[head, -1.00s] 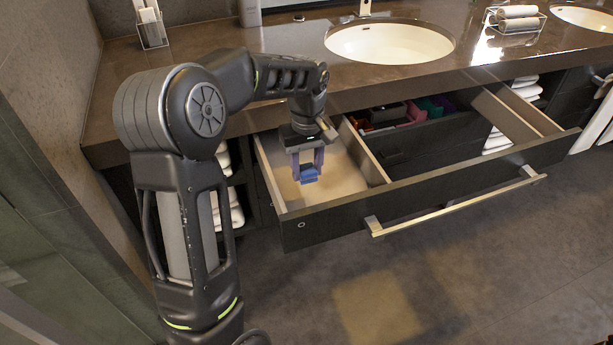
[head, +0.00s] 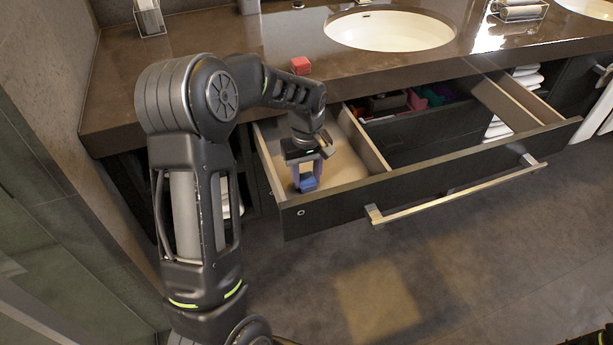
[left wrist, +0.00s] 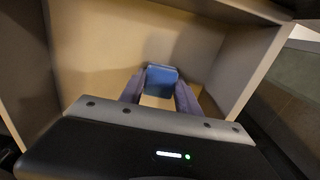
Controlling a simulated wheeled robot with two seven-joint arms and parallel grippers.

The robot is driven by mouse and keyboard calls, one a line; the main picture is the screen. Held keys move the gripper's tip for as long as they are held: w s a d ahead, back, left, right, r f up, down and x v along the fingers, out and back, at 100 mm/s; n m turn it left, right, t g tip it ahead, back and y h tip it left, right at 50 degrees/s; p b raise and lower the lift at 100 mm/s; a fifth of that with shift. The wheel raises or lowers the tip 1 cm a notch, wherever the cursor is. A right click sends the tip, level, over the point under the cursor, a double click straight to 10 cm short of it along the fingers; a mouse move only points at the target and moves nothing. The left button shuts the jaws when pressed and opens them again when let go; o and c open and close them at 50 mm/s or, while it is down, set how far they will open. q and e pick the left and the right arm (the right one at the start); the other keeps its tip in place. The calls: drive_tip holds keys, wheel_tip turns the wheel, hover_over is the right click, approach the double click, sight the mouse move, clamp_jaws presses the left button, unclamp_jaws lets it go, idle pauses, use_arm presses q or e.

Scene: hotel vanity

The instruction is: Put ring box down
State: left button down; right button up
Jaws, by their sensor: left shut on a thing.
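The ring box (head: 308,184) is a small blue box in the left compartment of the open drawer (head: 345,165). My left gripper (head: 307,178) points down into that compartment and is shut on the box. In the left wrist view the blue box (left wrist: 161,79) sits between the two fingertips (left wrist: 160,88), above the beige drawer floor (left wrist: 100,50). I cannot tell whether the box touches the floor.
A wooden divider (head: 366,145) bounds the compartment on the right. The drawer front with its long handle (head: 455,195) is nearest. A small red box (head: 300,65) stands on the brown counter behind the arm, near the sink (head: 390,31). Colored items (head: 405,100) lie behind the divider.

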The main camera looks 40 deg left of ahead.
sight(306, 178)
use_arm(q)
drive_tip(key=shift+f, duration=0.15)
drive_tip(key=c, duration=0.9)
unclamp_jaws()
drive_tip(key=shift+o, duration=0.2)
wheel_tip(306, 178, up, 12)
drive_tip(key=p, duration=0.1)
drive_tip(key=shift+r, duration=0.2)
